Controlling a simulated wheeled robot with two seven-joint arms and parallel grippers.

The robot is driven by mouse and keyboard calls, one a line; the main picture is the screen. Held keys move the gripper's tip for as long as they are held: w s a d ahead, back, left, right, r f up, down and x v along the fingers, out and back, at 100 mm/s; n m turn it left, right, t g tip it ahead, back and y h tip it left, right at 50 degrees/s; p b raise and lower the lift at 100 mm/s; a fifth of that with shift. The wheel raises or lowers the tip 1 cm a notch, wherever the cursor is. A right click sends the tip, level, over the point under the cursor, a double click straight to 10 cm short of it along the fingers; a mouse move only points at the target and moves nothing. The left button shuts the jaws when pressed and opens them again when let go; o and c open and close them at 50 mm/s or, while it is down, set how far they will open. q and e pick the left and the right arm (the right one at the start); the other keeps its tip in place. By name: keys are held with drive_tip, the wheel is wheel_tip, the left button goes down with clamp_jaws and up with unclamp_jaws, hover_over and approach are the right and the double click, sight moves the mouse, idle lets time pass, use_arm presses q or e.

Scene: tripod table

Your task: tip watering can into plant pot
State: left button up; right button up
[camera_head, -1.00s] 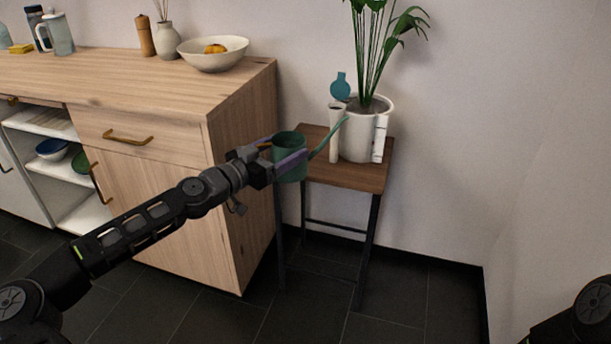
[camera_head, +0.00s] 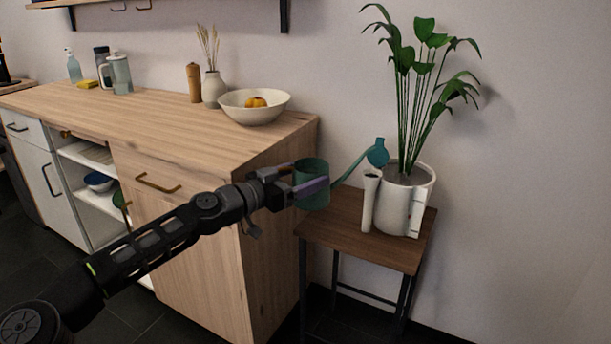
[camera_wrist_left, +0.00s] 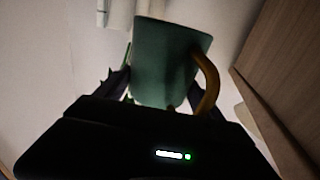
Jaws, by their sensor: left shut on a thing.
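The green watering can (camera_head: 312,188) is held in the air left of the plant pot, above the stand's left edge. Its body looks about upright. My left gripper (camera_head: 304,188) is shut on the can's body, which also shows in the left wrist view (camera_wrist_left: 168,60) with a tan handle (camera_wrist_left: 208,80) at right. The white plant pot (camera_head: 398,208) holds dark soil and a tall leafy plant (camera_head: 415,85). My right gripper is out of view.
The pot stands on a small wooden table (camera_head: 345,228). A white tube (camera_head: 369,205) and a white gauge (camera_head: 415,212) are at the pot's side. The wooden cabinet (camera_head: 270,240) is close behind the gripper, with a bowl (camera_head: 253,108) on top.

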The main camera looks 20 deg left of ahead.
use_arm(q)
drive_tip(key=shift+f+b, duration=0.95)
drive_tip(key=shift+f, duration=1)
drive_tip(key=shift+r+p, duration=0.3)
drive_tip(key=shift+p, duration=0.15)
drive_tip(key=shift+s+a+r+g+p, duration=0.1)
drive_tip(key=shift+r+g+p, duration=0.55)
drive_tip(key=shift+p, duration=1.45)
drive_tip(key=shift+s+r+m+y+p, duration=0.1)
drive_tip(key=shift+r+m+y+p, duration=0.25)
drive_tip(key=shift+r+p, duration=0.65)
drive_tip(key=shift+a+r+p, duration=0.15)
drive_tip(key=shift+p, duration=0.85)
